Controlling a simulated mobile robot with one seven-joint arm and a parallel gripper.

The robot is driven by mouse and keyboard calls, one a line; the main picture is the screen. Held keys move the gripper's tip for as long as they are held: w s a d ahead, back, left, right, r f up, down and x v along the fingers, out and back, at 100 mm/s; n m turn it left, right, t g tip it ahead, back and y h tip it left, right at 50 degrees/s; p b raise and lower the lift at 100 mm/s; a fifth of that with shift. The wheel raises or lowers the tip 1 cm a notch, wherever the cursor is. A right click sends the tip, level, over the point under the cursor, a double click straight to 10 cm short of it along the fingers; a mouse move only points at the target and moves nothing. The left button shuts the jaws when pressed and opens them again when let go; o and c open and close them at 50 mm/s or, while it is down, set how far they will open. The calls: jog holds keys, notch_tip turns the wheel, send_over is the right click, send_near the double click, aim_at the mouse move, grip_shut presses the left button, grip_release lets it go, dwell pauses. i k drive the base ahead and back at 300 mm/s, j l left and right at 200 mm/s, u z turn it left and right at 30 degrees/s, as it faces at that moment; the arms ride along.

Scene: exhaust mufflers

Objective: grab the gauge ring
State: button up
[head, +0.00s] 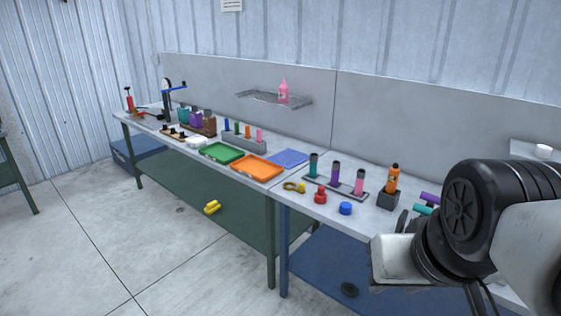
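A small brass-yellow ring-shaped piece (290,186) lies on the workbench left of a red knob-like part (320,194); it looks most like the gauge ring, but it is too small to be sure. A dark round piece (349,289), possibly also a ring, lies low down beneath the bench. My gripper (402,220) is at the right, in front of the bench and right of both pieces, apart from them. Only a dark finger-like part shows clearly, so its opening cannot be made out. My arm hides the bench's right end.
A blue cap (345,208) and a rack of coloured cylinders (335,187) stand near the brass piece. An orange bottle (392,179) stands in a dark block. Orange (257,179) and green (206,152) trays lie farther left. A yellow object (211,207) is low, left of centre. Open floor lies in front.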

aim_at(300, 189)
jog(key=u, duration=0.25)
jog(key=i+j+z, duration=0.1)
jog(key=z, duration=0.25)
jog(key=i+j+z, duration=0.45)
jog(key=z, duration=0.3)
jog(key=i+j+z, duration=0.1)
jog(key=j, duration=0.25)
jog(key=i+j+z, duration=0.1)
jog(key=i+j, duration=0.2)
jog(key=i+j+z, duration=0.1)
jog(key=j, duration=0.35)
jog(key=i+j, duration=0.15)
jog(key=j, duration=0.2)
jog(key=i+j, duration=0.15)
jog(key=j, duration=0.2)
jog(key=i+j, duration=0.15)
jog(key=j, duration=0.2)
jog(key=i+j, duration=0.15)
jog(key=j, duration=0.2)
jog(key=i+j, duration=0.2)
jog(key=j, duration=0.15)
